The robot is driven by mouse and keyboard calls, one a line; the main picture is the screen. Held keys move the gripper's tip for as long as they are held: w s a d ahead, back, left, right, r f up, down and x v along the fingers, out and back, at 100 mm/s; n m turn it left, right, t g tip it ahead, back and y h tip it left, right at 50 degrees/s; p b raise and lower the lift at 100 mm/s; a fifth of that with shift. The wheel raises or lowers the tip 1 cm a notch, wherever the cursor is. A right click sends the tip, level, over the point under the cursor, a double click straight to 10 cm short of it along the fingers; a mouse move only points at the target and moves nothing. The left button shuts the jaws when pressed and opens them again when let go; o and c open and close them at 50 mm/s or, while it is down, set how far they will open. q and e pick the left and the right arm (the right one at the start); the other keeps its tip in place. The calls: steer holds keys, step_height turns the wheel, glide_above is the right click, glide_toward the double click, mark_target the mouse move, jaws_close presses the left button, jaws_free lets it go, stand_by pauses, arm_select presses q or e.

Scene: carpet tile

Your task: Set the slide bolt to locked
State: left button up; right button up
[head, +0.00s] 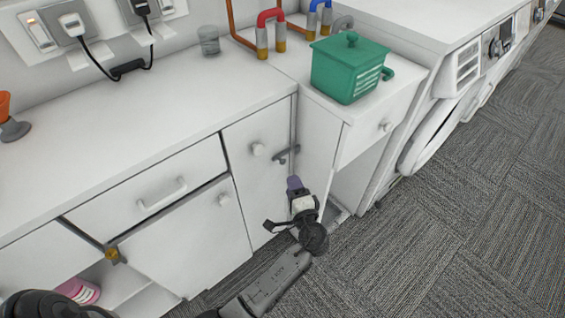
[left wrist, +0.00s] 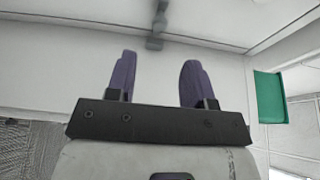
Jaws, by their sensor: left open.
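The slide bolt (head: 286,153) is a small dark grey fitting near the upper right edge of a narrow white cabinet door (head: 258,185). In the left wrist view the bolt (left wrist: 157,28) shows at the top middle, blurred, beyond the fingertips. I cannot tell from its size which position it is in. My left gripper (head: 294,184) has purple fingers and is just below the bolt in the head view, apart from it. In the left wrist view the gripper (left wrist: 157,72) is open, with nothing between its fingers. My right gripper does not show.
A green lidded pot (head: 345,72) stands on the counter above right. A low cabinet at left holds a pink container (head: 80,290). A washer-like appliance (head: 425,135) is at right. Carpet is clear at lower right.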

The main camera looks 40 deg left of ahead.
mark_target(283, 163)
arm_select(q)
steer(key=b+x, duration=0.1)
steer(key=x, duration=0.8)
steer(key=shift+w+a+b, duration=0.15)
steer(key=shift+b, duration=0.25)
steer(key=shift+w+a, duration=0.2)
steer(key=shift+a, duration=0.15)
jaws_close()
